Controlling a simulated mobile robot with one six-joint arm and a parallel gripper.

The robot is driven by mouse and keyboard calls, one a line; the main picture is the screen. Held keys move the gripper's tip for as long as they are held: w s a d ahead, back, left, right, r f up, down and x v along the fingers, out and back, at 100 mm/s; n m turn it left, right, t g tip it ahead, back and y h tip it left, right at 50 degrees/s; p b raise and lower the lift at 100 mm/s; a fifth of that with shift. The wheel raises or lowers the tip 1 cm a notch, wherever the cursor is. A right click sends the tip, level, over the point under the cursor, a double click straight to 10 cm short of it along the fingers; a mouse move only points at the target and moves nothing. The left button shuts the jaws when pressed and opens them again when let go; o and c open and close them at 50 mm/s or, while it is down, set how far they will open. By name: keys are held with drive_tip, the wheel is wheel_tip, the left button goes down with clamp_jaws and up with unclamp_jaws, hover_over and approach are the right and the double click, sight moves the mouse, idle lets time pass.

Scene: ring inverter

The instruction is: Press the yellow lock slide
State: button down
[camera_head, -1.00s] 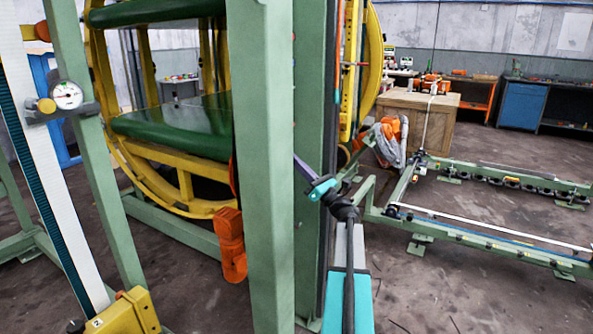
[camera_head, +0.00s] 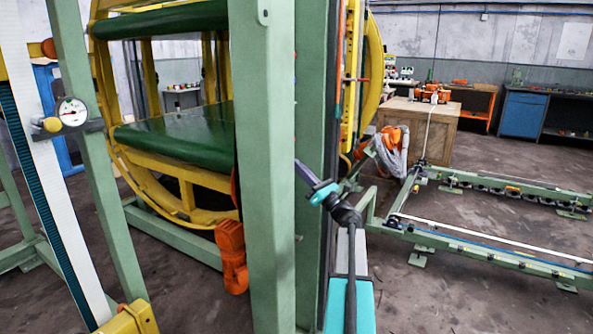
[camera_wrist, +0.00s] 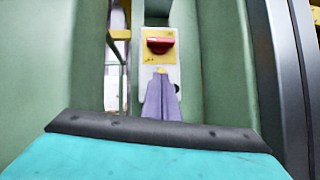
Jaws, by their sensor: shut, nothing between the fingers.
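In the wrist view, my gripper (camera_wrist: 161,76) is shut and empty, its purple fingers pointing at a pale plate on the green frame. A small yellow piece (camera_wrist: 161,70) shows right at the fingertips; it may be the lock slide, mostly hidden by the fingers. I cannot tell whether they touch it. Just above is a yellow panel (camera_wrist: 151,57) with a red handle-like part (camera_wrist: 160,45). In the head view, my gripper (camera_head: 297,163) is beside the front green post, its tips near the post's right edge. The lock slide is not visible there.
Green posts (camera_head: 262,200) stand close on both sides of my gripper. The yellow ring (camera_head: 110,130) with green rollers (camera_head: 185,140) stands behind at left. A dial gauge (camera_head: 72,111) is at far left. A low green frame (camera_head: 480,250) lies on the floor at right.

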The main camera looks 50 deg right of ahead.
drive_tip(key=shift+f, duration=0.15)
drive_tip(key=w+a+f+v, duration=0.1)
drive_tip(key=f+v, duration=0.1)
drive_tip(key=v, duration=1)
drive_tip(key=shift+s+f+b, duration=0.2)
drive_tip(key=shift+f+b, duration=0.05)
drive_tip(key=shift+b, duration=0.15)
drive_tip(key=shift+d, duration=0.15)
